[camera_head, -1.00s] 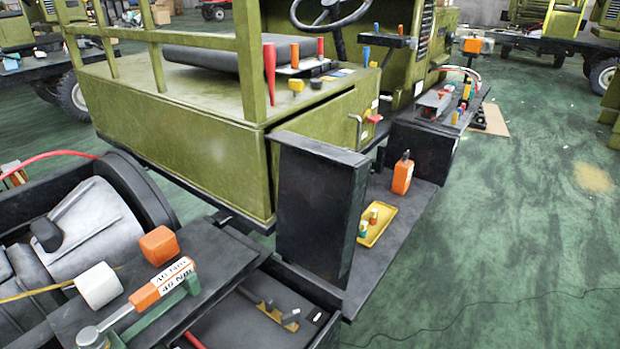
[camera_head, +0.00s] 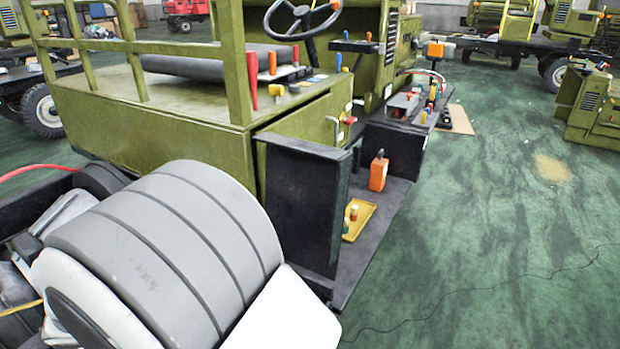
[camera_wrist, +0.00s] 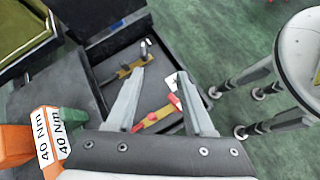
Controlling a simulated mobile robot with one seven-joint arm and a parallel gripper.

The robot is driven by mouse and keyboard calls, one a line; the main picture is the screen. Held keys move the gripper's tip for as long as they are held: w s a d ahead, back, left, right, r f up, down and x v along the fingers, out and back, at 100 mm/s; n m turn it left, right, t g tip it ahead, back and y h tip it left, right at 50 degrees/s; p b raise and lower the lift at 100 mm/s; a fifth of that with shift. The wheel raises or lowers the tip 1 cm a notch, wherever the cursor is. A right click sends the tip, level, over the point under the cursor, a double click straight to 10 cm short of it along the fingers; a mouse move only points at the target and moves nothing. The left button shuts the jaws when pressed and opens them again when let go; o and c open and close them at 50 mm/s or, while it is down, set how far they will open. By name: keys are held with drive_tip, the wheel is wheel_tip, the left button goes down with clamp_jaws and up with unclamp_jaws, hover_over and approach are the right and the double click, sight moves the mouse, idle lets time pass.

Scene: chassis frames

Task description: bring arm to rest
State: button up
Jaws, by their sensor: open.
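My gripper (camera_wrist: 160,105) is in the wrist view, its two grey fingers apart with nothing between them. It hangs above an open black drawer or tray (camera_wrist: 98,58) that holds a few small tools, among them a red-handled one (camera_wrist: 152,117). In the head view a large grey ribbed link of my arm fills the lower left, and the gripper itself does not show there. An orange and green tool marked 40 Nm (camera_wrist: 50,135) lies at the left of the wrist view, close to my gripper's base.
A green vehicle chassis (camera_head: 160,125) with levers and a steering wheel stands beyond my arm. A black upright panel (camera_head: 303,205) and a step with an orange bottle (camera_head: 378,172) and a yellow tray (camera_head: 362,215) stand right of the arm. The green floor (camera_head: 500,230) at right is mostly clear.

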drive_tip(key=w+d+r+m+g+y, duration=0.2)
drive_tip(key=d+r+m, duration=0.3)
drive_tip(key=d, duration=0.4)
drive_tip(key=w+d+r+m+g+y, duration=0.15)
drive_tip(key=d+r+m, duration=0.35)
drive_tip(key=d, duration=0.5)
drive_tip(key=s+d+r+m+t+y, duration=0.1)
drive_tip(key=s+d+r+m+y, duration=0.15)
drive_tip(key=s+d+m, duration=0.4)
drive_tip(key=s+d+r+m+t+y, duration=0.1)
drive_tip(key=s+d+r+m+t, duration=0.2)
drive_tip(key=d+m, duration=0.5)
wheel_tip(320, 180, up, 17)
drive_tip(key=n+g+p, duration=0.1)
drive_tip(key=p, duration=1.5)
